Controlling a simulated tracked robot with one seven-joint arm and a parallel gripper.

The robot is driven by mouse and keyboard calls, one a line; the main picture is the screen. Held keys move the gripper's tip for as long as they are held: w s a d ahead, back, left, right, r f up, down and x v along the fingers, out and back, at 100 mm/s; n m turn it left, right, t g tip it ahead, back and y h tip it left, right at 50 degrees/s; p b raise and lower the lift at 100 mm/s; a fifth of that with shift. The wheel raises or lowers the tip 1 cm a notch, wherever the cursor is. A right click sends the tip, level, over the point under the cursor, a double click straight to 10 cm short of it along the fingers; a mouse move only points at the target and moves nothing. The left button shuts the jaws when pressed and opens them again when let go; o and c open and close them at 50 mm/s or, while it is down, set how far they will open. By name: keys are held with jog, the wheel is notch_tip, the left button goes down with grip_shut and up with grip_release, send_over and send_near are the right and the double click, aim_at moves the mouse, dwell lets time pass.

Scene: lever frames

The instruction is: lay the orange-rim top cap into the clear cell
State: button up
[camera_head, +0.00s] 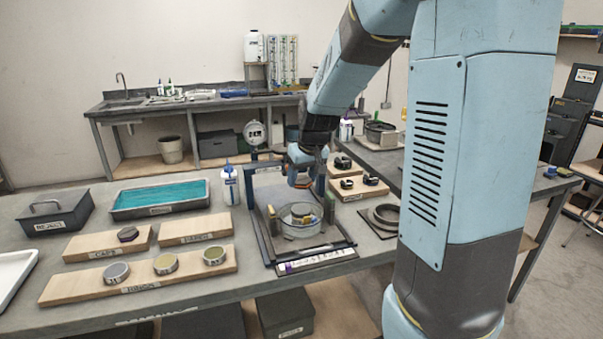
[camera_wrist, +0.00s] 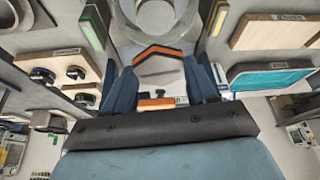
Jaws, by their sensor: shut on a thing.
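My gripper (camera_head: 306,176) hangs above the lever frame and is shut on the orange-rim top cap (camera_head: 301,182). In the wrist view the cap's bent orange edge (camera_wrist: 158,51) shows between the blue fingers of my gripper (camera_wrist: 160,75); the rest of the cap is mostly hidden. The clear cell (camera_head: 299,226), a see-through round cup, stands on the frame's base below the cap, with a gap between them. Its round rim also shows beyond the cap in the wrist view (camera_wrist: 125,38). I cannot tell how well the two are lined up.
The dark lever frame (camera_head: 267,240) has posts around the cell, with a dial gauge (camera_head: 254,134) behind. Wooden boards with discs (camera_head: 192,265) lie left. A blue-capped bottle (camera_head: 229,186) stands close left; small boards with dark parts (camera_head: 358,190) and dark rings (camera_head: 385,216) lie right.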

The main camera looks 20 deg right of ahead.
aim_at(300, 208)
jog(key=shift+a+f, duration=0.1)
jog(key=shift+f, duration=3.75)
jog(key=shift+s+f, duration=0.1)
jog(key=shift+f, duration=0.05)
jog(key=o, duration=1.4)
jog(key=shift+c, duration=0.2)
jog(key=a+v, duration=0.1)
jog(key=v, duration=1.2)
jog(key=s+r+m, duration=0.1)
jog(key=s+r, duration=0.2)
jog(key=s, duration=0.8)
jog(key=s+r+t, duration=0.1)
jog(key=s+r, duration=0.3)
jog(key=s, duration=0.7)
jog(key=shift+s+d+r+m+h, duration=0.2)
jog(key=shift+s+m+h, duration=0.1)
jog(key=shift+s+m, duration=0.1)
